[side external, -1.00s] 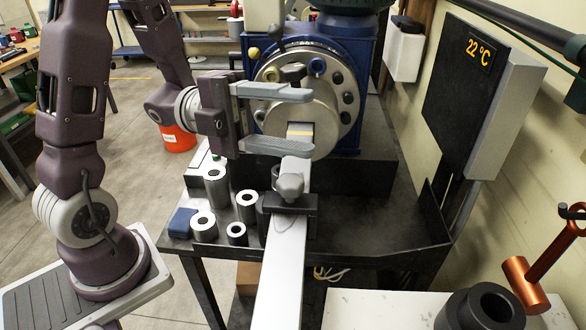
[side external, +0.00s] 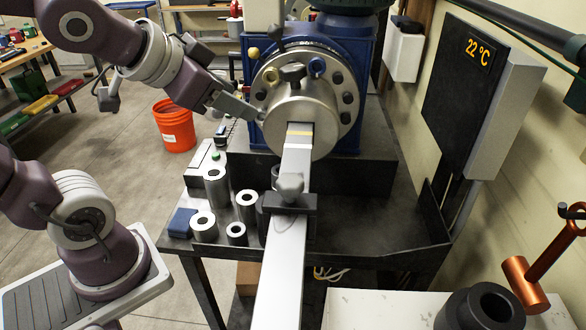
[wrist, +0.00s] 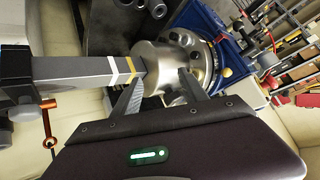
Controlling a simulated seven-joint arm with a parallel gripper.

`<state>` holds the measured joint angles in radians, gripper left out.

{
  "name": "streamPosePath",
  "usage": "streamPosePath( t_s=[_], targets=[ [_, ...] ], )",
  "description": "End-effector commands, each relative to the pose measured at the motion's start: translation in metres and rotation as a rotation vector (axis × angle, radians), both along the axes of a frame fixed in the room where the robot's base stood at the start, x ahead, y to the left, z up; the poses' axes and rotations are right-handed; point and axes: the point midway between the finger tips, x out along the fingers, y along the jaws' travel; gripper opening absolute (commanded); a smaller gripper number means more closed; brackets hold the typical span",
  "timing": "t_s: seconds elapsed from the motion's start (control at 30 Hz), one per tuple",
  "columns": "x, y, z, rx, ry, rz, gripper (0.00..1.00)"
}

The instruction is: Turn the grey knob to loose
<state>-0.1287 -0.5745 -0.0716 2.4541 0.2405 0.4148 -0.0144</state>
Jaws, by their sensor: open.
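A light grey lobed knob (side external: 290,187) stands on the black clamp block (side external: 290,203) around the long grey bar. I cannot read a loose mark on either. My gripper (side external: 252,110) is at the left side of the hub, apart from the clamp knob. In the wrist view my gripper (wrist: 161,75) is open, its fingers spread in front of the hub (wrist: 155,62). Whether a finger touches the hub cannot be told.
The bar (side external: 281,265) runs from the hub toward the camera. Several metal cylinders (side external: 216,187) and a blue block (side external: 182,222) stand left of it on the dark bench. A display panel (side external: 465,90) is at the right.

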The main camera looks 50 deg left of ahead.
Motion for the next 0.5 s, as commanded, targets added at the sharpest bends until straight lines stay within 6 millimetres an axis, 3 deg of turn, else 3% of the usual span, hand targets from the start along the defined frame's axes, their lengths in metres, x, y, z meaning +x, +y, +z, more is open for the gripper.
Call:
streamPosePath(
  t_s=[0.3,0.5],
  targets=[
    [-0.111,-0.040,-0.043,-0.260,0.340,0.037,0.51],
    [-0.092,-0.057,-0.013,0.001,0.504,-0.269,0.51]
  ],
)
